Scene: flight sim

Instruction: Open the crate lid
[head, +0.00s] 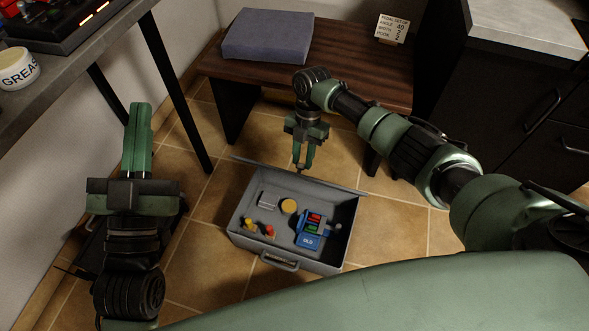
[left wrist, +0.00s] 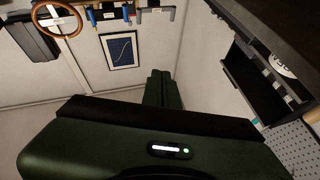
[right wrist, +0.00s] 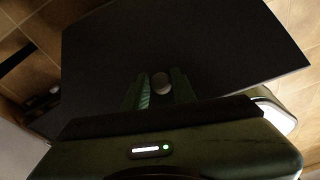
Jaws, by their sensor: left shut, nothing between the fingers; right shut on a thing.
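The grey crate (head: 246,240) stands on the tiled floor, its inside in view. Its lid (head: 335,184) shows as a thin, nearly edge-on strip along the crate's far side, raised off the opening. My right gripper (head: 302,170) is at the lid's far edge, shut on a small round knob. The knob (right wrist: 161,83) shows between its fingers in the right wrist view, against the lid's dark face (right wrist: 200,45). My left gripper (head: 140,108) is shut and empty, pointing up, well left of the crate. Its fingers also show in the left wrist view (left wrist: 159,85).
Inside the crate lie a blue box (head: 308,241), a yellow round thing (head: 289,206) and small red and yellow pieces. A wooden bench (head: 350,65) with a grey cushion (head: 268,36) stands close behind. A dark table (head: 75,60) is at left, black drawers (head: 500,110) at right.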

